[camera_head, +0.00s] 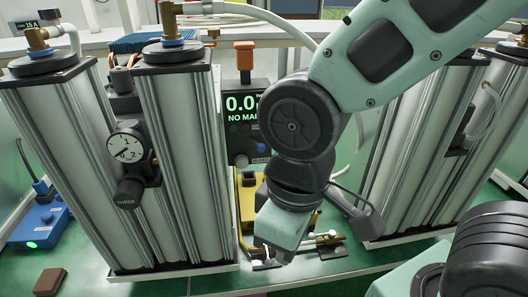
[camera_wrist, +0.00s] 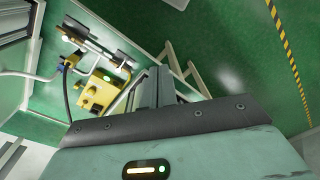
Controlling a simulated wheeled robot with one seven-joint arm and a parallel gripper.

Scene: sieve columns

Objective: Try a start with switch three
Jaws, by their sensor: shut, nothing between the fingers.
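I cannot pick out a switch marked three. A dark display (camera_head: 242,115) between the column pairs reads 0.0 and "NO MAI", the rest hidden by my arm. My gripper (camera_head: 266,262) points down in front of a yellow unit (camera_head: 246,200), partly hidden behind it. My gripper is shut and empty; its fingers (camera_wrist: 157,88) also show in the wrist view beside the yellow unit (camera_wrist: 100,92) with its knobs.
A blue box (camera_head: 38,224) with a green light stands at the left, with a brown block (camera_head: 49,281) nearer. The right pair of columns (camera_head: 410,140) stands close to my arm. White hoses run above. A yellow-black strip (camera_wrist: 285,50) crosses the green floor.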

